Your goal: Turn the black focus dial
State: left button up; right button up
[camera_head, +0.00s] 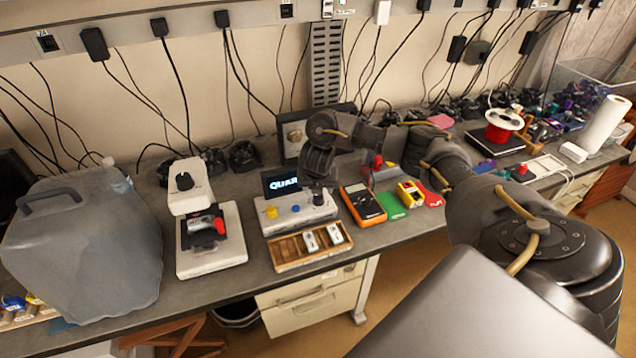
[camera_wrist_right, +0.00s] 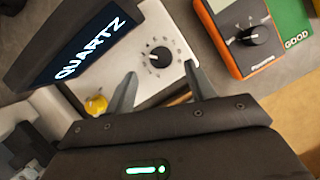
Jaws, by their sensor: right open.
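A white box (camera_head: 300,220) carries a dark screen reading QUARTZ (camera_head: 281,184). In the right wrist view, a black dial (camera_wrist_right: 158,57) with scale marks around it sits on this white box (camera_wrist_right: 128,58). My right gripper (camera_wrist_right: 160,74) is open and empty, with its two fingertips apart on either side just short of the dial. In the head view, my right gripper (camera_head: 318,183) hangs over the right part of the box and mostly hides the dial. Another black knob (camera_head: 184,181) is on top of a white stand device (camera_head: 190,199) at the left. My left gripper is not in view.
The box also has a yellow knob (camera_wrist_right: 96,104). An orange multimeter (camera_head: 362,205) with its own black dial (camera_wrist_right: 252,36) stands close to the right. A wooden tray (camera_head: 288,264) lies in front. A large grey jug (camera_head: 80,255) stands at the left.

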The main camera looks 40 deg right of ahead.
jog(key=shift+v, duration=2.7)
